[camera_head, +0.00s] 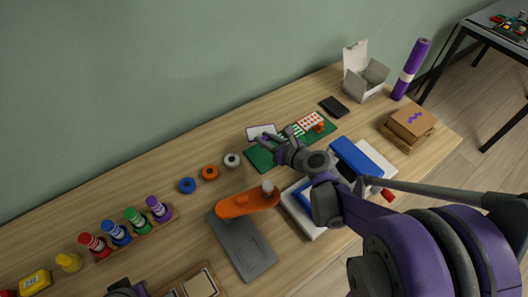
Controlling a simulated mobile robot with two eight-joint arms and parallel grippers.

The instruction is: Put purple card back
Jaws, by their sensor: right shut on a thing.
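A small pale card (261,132) with a dark edge stands out at the back left of the green mat (258,157); I take it for the purple card, though its face looks whitish. My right gripper (267,140) is at the card's near edge, shut on it, above the mat. The gripper hides part of the mat and the card's lower edge. My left gripper (128,289) shows only as a dark piece at the bottom edge; its fingers cannot be made out.
An orange tool (246,202) on a grey plate (242,246) stands left of my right arm. Blue, orange and white rings (210,172) lie behind it. A bottle rack (137,238) is at left. A blue-lidded box (360,157), open white box (365,80) and brown box (413,121) are at right.

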